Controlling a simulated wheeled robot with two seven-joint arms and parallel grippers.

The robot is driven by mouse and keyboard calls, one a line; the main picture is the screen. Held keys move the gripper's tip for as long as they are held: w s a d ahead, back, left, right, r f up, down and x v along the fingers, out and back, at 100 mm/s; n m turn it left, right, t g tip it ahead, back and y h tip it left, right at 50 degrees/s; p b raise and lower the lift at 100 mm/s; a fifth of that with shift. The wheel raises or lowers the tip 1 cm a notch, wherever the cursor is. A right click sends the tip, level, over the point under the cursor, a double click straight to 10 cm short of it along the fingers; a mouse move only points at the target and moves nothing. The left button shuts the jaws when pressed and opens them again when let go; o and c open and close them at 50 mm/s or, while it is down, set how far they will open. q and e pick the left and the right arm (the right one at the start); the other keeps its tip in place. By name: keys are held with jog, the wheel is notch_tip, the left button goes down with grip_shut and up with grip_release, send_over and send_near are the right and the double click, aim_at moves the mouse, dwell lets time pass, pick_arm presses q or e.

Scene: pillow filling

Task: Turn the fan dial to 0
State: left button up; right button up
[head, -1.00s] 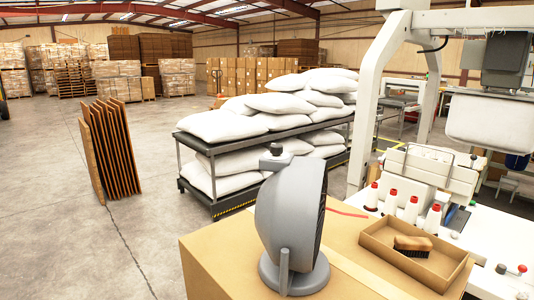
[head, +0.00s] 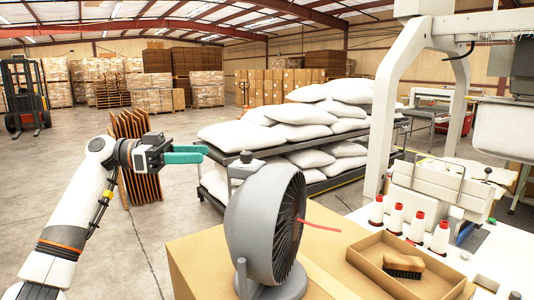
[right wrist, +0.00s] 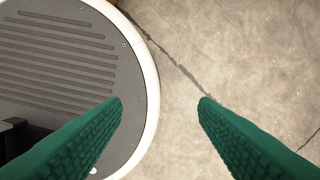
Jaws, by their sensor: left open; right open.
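The grey fan (head: 262,220) stands upright on a cardboard box, its grille turned to the right. A small dark knob, which looks like the dial (head: 246,157), sits on top of a grey housing at the fan's upper back. The numbers on it are too small to read. My left gripper (head: 206,154) has green fingers that point right toward the knob. It is open and empty, a little left of the knob and apart from it. My right gripper (right wrist: 160,100) is open and empty above the concrete floor in the right wrist view.
The cardboard box (head: 196,254) carries the fan. A red ribbon (head: 320,224) trails from the grille. A tray (head: 372,272) with a brush (head: 404,264) and several thread cones stand to the right. A rack of white pillows (head: 270,137) is behind. Floor at left is open.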

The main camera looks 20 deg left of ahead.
aim_at(246, 153)
pick_arm(q)
jog(key=p+x, duration=0.1)
jog(key=x, duration=0.2)
jog(key=p+x, duration=0.1)
jog(key=x, duration=0.3)
jog(key=p+x, duration=0.2)
jog(key=x, duration=0.1)
jog(key=shift+d+r, duration=0.25)
jog(key=shift+r, duration=0.05)
jog(key=shift+w+d+f, duration=0.15)
jog(key=shift+w+d, duration=0.05)
jog(key=shift+d, duration=0.25)
pick_arm(e)
jog(key=shift+s+a+r, duration=0.15)
jog(key=shift+r, duration=1)
jog(key=shift+s+a+r, duration=0.1)
jog(key=shift+r, duration=1)
